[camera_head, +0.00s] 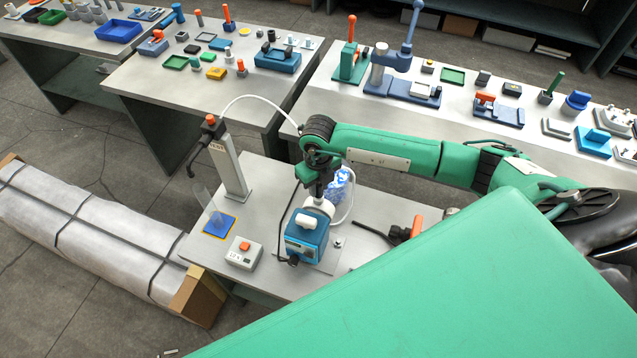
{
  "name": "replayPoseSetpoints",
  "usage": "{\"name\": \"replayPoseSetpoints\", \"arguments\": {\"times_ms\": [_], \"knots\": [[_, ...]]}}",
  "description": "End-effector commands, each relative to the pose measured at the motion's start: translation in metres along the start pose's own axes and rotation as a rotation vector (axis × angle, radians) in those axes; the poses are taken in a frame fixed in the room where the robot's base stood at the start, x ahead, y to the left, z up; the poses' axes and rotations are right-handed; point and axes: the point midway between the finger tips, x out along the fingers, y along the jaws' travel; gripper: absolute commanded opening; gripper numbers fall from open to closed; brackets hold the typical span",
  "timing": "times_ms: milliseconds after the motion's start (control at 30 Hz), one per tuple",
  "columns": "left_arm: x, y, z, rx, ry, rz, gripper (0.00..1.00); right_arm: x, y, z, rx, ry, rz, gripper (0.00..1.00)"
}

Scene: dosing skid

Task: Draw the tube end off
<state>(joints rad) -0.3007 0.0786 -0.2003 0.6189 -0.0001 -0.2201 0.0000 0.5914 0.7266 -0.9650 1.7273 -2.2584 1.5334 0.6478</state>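A blue dosing pump (306,238) with a white top stands on the grey bench (262,195). A thin white tube (250,97) arches from the top of a grey post (230,168) toward my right wrist and passes out of sight behind it. A white tube length (350,198) also curves down beside the pump on its right. My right gripper (318,194) points down just above the white part behind the pump's top. Its fingertips are small and partly hidden, so I cannot tell whether it holds a tube end. My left gripper is not in view.
A wrapped long bundle (90,230) lies at left.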

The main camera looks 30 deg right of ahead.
Motion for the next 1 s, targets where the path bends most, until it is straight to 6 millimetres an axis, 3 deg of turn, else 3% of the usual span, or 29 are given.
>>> {"name": "replayPoseSetpoints", "arguments": {"times_ms": [33, 100, 133, 367, 1000], "knots": [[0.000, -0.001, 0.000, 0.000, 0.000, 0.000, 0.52, 0.000, 0.000, 0.000, 0.000, 0.000, 0.000, 0.15], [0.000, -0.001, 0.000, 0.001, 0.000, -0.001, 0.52, 0.000, 0.000, 0.000, 0.000, 0.000, 0.000, 0.02], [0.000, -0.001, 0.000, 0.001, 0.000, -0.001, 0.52, 0.000, 0.000, 0.000, 0.000, 0.000, 0.000, 0.01], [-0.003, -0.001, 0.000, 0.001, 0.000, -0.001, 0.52, -0.005, 0.000, 0.000, 0.000, -0.001, 0.000, 0.01], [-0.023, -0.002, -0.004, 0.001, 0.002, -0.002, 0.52, -0.044, 0.000, 0.000, 0.001, -0.001, 0.000, 0.01]]}}
